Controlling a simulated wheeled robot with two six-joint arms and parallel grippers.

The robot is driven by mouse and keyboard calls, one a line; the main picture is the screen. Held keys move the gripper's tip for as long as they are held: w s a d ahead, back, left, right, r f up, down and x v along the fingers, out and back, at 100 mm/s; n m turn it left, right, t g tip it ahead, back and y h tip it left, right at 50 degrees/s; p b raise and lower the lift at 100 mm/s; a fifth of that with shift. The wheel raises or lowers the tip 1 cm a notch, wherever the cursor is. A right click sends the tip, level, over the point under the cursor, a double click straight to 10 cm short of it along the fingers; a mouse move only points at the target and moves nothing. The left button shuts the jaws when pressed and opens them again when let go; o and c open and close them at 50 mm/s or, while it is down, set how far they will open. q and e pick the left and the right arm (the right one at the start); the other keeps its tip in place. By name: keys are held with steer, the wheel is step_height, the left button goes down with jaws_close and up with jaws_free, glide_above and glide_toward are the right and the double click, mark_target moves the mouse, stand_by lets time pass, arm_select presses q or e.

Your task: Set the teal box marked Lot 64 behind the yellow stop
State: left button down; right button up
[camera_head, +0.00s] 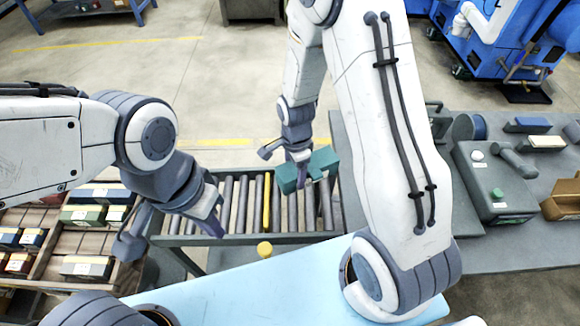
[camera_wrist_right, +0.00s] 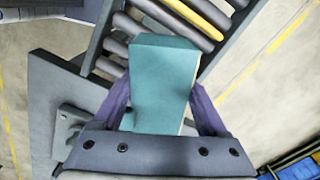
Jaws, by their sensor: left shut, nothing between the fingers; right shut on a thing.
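My right gripper (camera_head: 303,178) is shut on a teal box (camera_head: 320,162) above the right part of the roller conveyor (camera_head: 229,200). In the right wrist view the teal box (camera_wrist_right: 165,85) sits between the two fingers of the right gripper (camera_wrist_right: 160,108). No lot mark is readable on it. A yellow roller (camera_head: 267,203) lies among the grey rollers, left of the box; it also shows in the wrist view (camera_wrist_right: 198,18). A small yellow knob (camera_head: 264,249) stands at the conveyor's near edge. My left gripper (camera_head: 217,228) is shut and empty over the conveyor's left end.
A rack (camera_head: 128,275) with several green, blue and red boxes stands at the left. A grey bench (camera_head: 480,258) at the right carries a grey-green machine (camera_head: 497,185), an open cardboard box (camera_head: 562,200) and small boxes. The rollers between the grippers are clear.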

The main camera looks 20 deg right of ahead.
steer(key=m, duration=0.2)
steer(key=a+m+p, duration=0.1)
steer(key=shift+r+m, duration=0.3)
steer(key=shift+m, duration=0.1)
steer(key=shift+a+m, duration=0.1)
steer(key=shift+m, duration=0.6)
step_height(320, 180, down, 7)
steer(key=b, duration=0.5)
steer(key=shift+r, duration=0.1)
steer(key=shift+f+b, duration=1.15)
steer(key=shift+f, duration=0.15)
steer(key=shift+f, duration=0.3)
steer(key=o, duration=1.3)
steer(key=shift+c, duration=0.2)
